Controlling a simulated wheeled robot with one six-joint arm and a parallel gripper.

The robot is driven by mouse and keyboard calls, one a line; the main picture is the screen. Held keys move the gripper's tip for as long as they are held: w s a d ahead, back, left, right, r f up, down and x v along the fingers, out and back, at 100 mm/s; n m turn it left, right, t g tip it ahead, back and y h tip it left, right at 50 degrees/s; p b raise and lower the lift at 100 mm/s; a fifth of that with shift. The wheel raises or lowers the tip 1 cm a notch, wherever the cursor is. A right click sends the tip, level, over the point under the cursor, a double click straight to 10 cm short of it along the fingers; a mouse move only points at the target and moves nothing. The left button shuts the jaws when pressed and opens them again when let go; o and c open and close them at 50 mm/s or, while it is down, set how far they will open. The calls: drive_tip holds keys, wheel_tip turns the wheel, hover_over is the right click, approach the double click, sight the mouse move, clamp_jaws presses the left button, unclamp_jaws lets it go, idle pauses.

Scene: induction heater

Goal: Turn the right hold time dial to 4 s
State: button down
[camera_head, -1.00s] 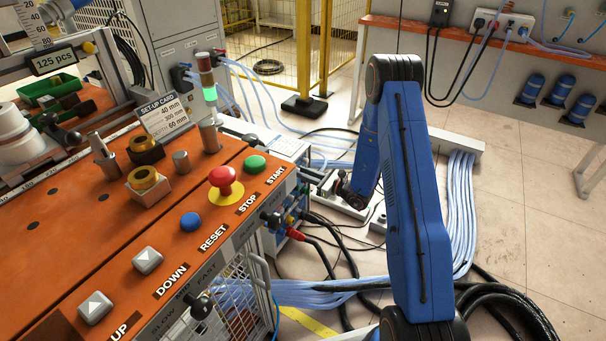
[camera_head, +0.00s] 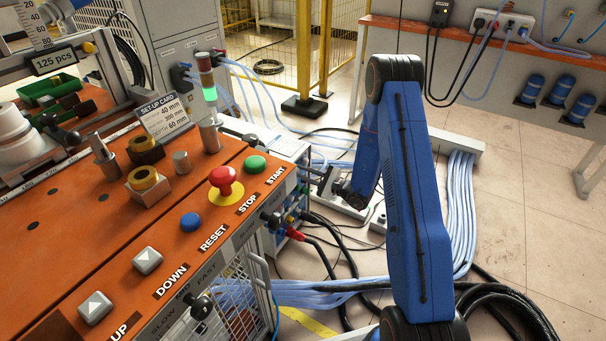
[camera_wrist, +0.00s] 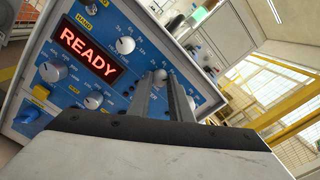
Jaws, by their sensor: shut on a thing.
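The blue control panel (camera_wrist: 112,22) fills the left of the wrist view, tilted, with a lit red READY display (camera_wrist: 87,49). My gripper (camera_wrist: 162,79) reaches to the panel's right part. Its two fingers are shut on a pale round dial (camera_wrist: 160,76), the rightmost of the lower dials in sight. The fingers hide part of it, and its pointer and scale cannot be read. Other dials on the panel are a white one above (camera_wrist: 125,45), one lower down (camera_wrist: 93,100) and a larger one at left (camera_wrist: 53,71).
In the head view, the orange bench (camera_head: 75,235) with push buttons and a red stop knob (camera_head: 224,180) stands left of my arm. The pale heater box (camera_head: 280,147) is behind its right end. Pale hoses (camera_head: 462,215) and black cables lie on the floor.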

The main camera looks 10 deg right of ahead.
drive_tip(key=n, duration=0.5)
drive_tip(key=shift+n, duration=0.3)
drive_tip(key=n, duration=0.4)
drive_tip(key=shift+n, duration=0.3)
drive_tip(key=c, duration=1.6)
unclamp_jaws()
drive_tip(key=shift+d, duration=0.1)
drive_tip(key=v, duration=1.7)
drive_tip(key=shift+s+d+r, duration=0.1)
drive_tip(key=shift+s, duration=0.1)
